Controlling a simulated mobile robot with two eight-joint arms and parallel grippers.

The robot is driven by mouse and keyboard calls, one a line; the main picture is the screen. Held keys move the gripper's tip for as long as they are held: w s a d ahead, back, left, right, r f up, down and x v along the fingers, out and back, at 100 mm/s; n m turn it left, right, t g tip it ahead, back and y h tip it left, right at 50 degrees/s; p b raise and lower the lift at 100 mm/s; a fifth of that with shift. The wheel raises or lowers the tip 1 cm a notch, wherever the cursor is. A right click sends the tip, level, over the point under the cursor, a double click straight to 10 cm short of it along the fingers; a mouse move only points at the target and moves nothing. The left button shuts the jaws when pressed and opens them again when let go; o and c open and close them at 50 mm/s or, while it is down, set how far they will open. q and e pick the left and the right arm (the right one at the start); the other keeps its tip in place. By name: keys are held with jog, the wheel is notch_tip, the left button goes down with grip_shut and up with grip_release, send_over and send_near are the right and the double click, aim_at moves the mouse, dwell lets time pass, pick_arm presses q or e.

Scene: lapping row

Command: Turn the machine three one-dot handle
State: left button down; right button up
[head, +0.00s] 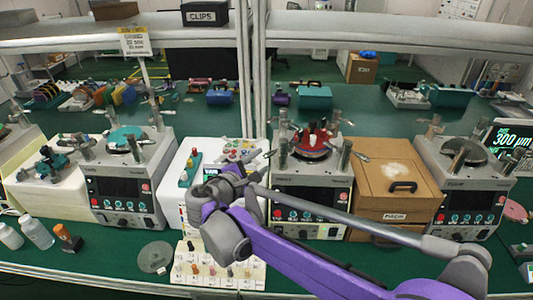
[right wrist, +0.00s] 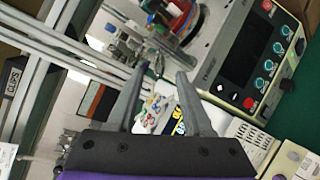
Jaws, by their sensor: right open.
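The middle machine (head: 312,195) has a grey body, a dark front panel and a red plate (head: 312,142) with upright metal posts around it. In the right wrist view the same kind of machine (right wrist: 235,60) fills the upper right, with its red plate (right wrist: 178,14) at the top. No dot marks or machine numbers are readable, so I cannot tell which handle has one dot. My right gripper (head: 258,168) is just left of the middle machine. In the right wrist view its fingers (right wrist: 158,70) are apart with nothing held. My left gripper is out of view.
A machine with a teal plate (head: 128,185) stands left and one with a grey plate (head: 465,190) right. A cardboard box (head: 392,185) fills the gap right of the middle machine. Bottles (head: 38,232) stand front left. A shelf (head: 160,40) spans above.

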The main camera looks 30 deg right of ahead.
aim_at(265, 157)
jog(key=x, duration=0.6)
jog(key=shift+w, duration=0.15)
jog(key=shift+c, duration=0.3)
grip_shut()
dwell(1.0)
